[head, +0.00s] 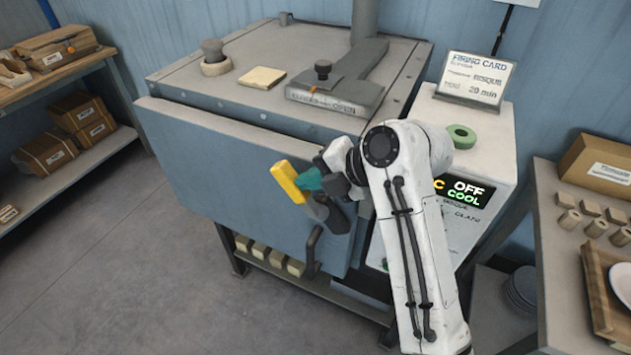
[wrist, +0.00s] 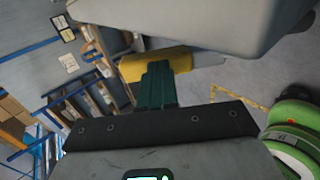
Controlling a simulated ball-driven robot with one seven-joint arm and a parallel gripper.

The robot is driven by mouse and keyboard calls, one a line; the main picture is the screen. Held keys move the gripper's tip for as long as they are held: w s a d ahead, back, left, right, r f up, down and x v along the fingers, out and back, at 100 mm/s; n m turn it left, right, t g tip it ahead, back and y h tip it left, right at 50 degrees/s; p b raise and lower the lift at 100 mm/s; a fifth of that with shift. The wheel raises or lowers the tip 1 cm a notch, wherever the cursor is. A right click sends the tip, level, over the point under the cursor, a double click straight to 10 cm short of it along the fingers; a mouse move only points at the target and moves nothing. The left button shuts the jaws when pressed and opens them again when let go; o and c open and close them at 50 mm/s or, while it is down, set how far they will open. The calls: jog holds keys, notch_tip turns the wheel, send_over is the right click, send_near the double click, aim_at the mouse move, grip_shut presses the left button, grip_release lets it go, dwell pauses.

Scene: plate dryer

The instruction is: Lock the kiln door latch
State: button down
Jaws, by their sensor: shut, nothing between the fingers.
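The kiln (head: 215,60) has a grey-blue front door (head: 215,165); whether it is fully seated I cannot tell. The yellow latch handle (head: 287,182) stands tilted near the door's right side, its upper end leaning left. My gripper (head: 308,180), with teal fingers, is shut and empty just right of the handle. In the wrist view the shut fingertips (wrist: 157,72) overlap the yellow handle (wrist: 190,61); touching or just apart, I cannot tell. The latch's lower part and catch are partly hidden behind my gripper.
A dark curved pull handle (head: 312,250) sticks out low on the door. A control box (head: 487,135) reading "OFF" and "COOL" stands right of the kiln. A side table (head: 550,235) is at far right, shelves (head: 80,155) at left. The floor (head: 130,270) in front is clear.

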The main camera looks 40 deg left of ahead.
aim_at(284, 183)
jog(key=h, duration=0.1)
jog(key=a, duration=0.1)
jog(key=a+h+b, duration=0.1)
jog(key=shift+s+a+f+t+h, duration=0.15)
jog(key=shift+s+f+t+h, duration=0.1)
jog(key=shift+f+t+h, duration=0.1)
jog(key=shift+s+a+f+h+b, duration=0.1)
jog(key=shift+a+f+h+b, duration=0.15)
jog(key=shift+a+h+b, duration=0.1)
jog(key=a+f+b, duration=0.2)
jog(key=b, duration=0.1)
jog(key=shift+s+a+f, duration=0.15)
jog(key=shift+s+a, duration=0.2)
jog(key=shift+b+x, duration=0.9)
jog(key=shift+x, duration=0.2)
jog(key=shift+f, duration=0.1)
jog(key=shift+s, duration=0.1)
